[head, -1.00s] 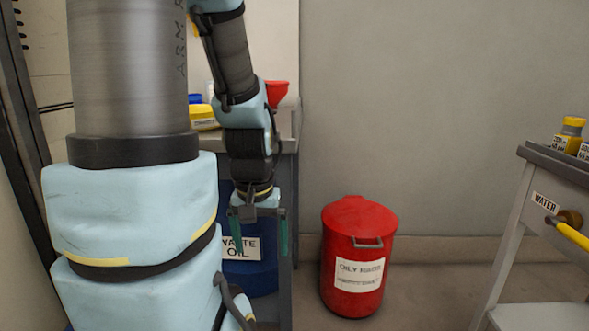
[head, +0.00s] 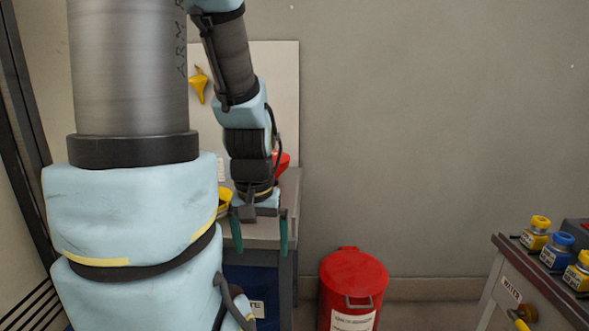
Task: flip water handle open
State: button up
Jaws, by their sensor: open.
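The water handle (head: 520,323) is yellow and sits on the front of the grey bench at the lower right, cut off by the bottom edge of the head view. A brass-coloured fitting (head: 527,312) is beside it, under a white label (head: 511,289) that reads as WATER. My gripper (head: 261,236) hangs pointing down left of centre, its two green fingers apart with nothing between them. It is far to the left of the handle. Most of the handle is hidden below the frame, so its angle cannot be told.
A red lidded bin (head: 352,287) stands on the floor between my gripper and the bench. Yellow- and blue-capped jars (head: 557,250) stand on the bench top (head: 515,247). A workbench (head: 288,195) with a yellow item and a red item is behind my gripper.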

jog(key=shift+r, duration=0.5)
